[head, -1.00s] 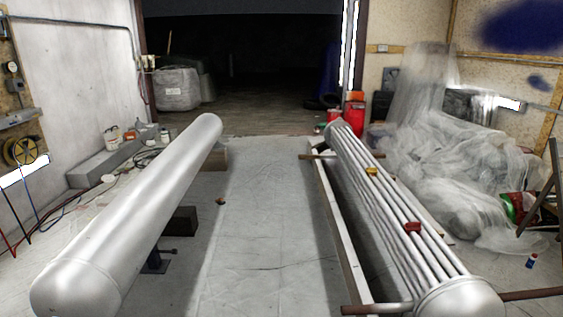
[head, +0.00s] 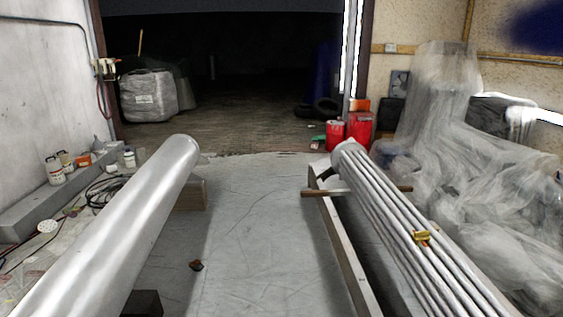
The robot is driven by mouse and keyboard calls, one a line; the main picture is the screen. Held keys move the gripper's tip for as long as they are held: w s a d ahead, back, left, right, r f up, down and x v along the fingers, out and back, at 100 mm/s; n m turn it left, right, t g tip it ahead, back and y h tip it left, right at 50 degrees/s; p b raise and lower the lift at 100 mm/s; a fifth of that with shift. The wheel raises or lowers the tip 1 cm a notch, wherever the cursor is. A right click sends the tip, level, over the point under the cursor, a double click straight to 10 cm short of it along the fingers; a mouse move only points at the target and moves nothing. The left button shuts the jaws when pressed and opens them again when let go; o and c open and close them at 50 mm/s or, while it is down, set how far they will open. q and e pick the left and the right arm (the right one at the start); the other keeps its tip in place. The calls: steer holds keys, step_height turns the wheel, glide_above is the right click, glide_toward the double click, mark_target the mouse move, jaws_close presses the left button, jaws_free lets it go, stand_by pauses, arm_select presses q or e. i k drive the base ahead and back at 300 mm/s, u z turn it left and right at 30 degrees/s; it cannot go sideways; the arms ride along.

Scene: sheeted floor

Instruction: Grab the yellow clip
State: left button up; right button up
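The yellow clip (head: 421,237) is small and sits on top of the bundle of long metal tubes on the right side of the head view. It appears to rest on or around the upper tubes; I cannot tell which. Neither of my grippers shows in the head view, so their state is hidden.
The tube bundle (head: 384,209) lies along a long rail frame (head: 341,250) with a crossbar at its far end. A large silver cylinder (head: 125,225) lies on the left. Plastic sheeting (head: 450,190) is heaped at the right. The floor between (head: 255,240) is mostly clear, with a small brown object (head: 196,265).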

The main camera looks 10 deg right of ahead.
mark_target(423, 235)
steer(key=i, duration=2.95)
steer(key=z, duration=3.3)
steer(key=i, duration=1)
steer(key=u, duration=0.05)
